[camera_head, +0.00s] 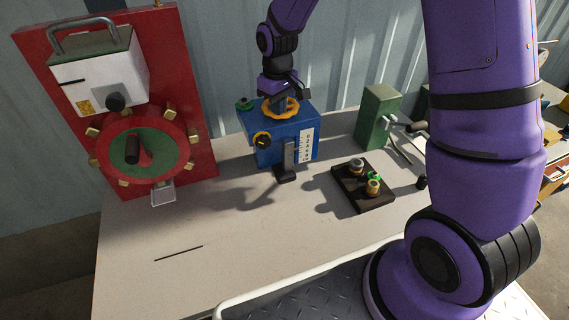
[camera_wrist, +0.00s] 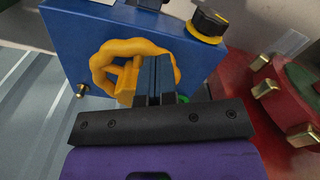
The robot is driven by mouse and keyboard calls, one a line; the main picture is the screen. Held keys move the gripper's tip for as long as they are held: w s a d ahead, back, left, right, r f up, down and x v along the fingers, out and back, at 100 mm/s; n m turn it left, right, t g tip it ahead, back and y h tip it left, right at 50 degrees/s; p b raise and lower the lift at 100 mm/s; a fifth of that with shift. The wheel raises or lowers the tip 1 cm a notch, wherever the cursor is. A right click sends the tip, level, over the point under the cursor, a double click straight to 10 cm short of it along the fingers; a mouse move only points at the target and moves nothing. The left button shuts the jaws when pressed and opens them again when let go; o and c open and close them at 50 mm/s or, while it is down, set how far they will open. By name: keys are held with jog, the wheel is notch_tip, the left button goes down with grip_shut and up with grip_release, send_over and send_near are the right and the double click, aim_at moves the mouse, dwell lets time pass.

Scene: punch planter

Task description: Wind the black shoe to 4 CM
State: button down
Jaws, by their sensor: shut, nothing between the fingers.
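The blue box (camera_head: 270,143) stands on the bench with a yellow handwheel (camera_head: 292,108) on its top. The black shoe (camera_head: 287,174) is at the foot of a grey upright bar (camera_head: 290,153) on the box's front, low near the bench top. A white scale plate (camera_head: 307,143) is beside the bar; its marks are too small to read. My gripper (camera_head: 279,98) is shut and empty, pointing down at the handwheel. In the wrist view, the closed fingers (camera_wrist: 154,70) overlap the yellow handwheel (camera_wrist: 105,62); whether they touch it cannot be told. The shoe's face is not clear there.
A black-and-yellow knob (camera_head: 262,139) is on the box's front, a green knob (camera_head: 243,104) at its left. A red panel with a wheel (camera_head: 190,90) stands left. A dark tray (camera_head: 372,202) and a green block (camera_head: 377,115) are right. The bench front is mostly clear.

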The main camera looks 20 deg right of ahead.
jog(key=shift+s+d+f, duration=0.2)
jog(key=shift+d, duration=0.3)
jog(key=shift+s+d+f, duration=0.2)
jog(key=shift+d, duration=0.25)
jog(key=shift+w+d+r, duration=0.1)
jog(key=shift+d+r, duration=0.2)
jog(key=shift+r, duration=0.35)
jog(key=shift+w+a+r, duration=0.1)
jog(key=shift+a+r, duration=0.1)
jog(key=shift+r, duration=1.35)
jog(key=shift+w+a+r, duration=0.1)
jog(key=shift+a+r, duration=0.05)
jog(key=shift+r, duration=1.35)
jog(key=shift+s+r, duration=0.1)
jog(key=shift+r, duration=0.4)
jog(key=s+d+r+m+t, duration=0.3)
jog(key=s+d+r, duration=0.1)
jog(key=s+r, duration=1)
jog(key=s+d+r+m+t, duration=0.1)
jog(key=s, duration=0.6)
jog(key=s+d+r+m+t, duration=0.1)
jog(key=s+r, duration=0.1)
jog(key=s, duration=0.6)
jog(key=shift+d, duration=0.4)
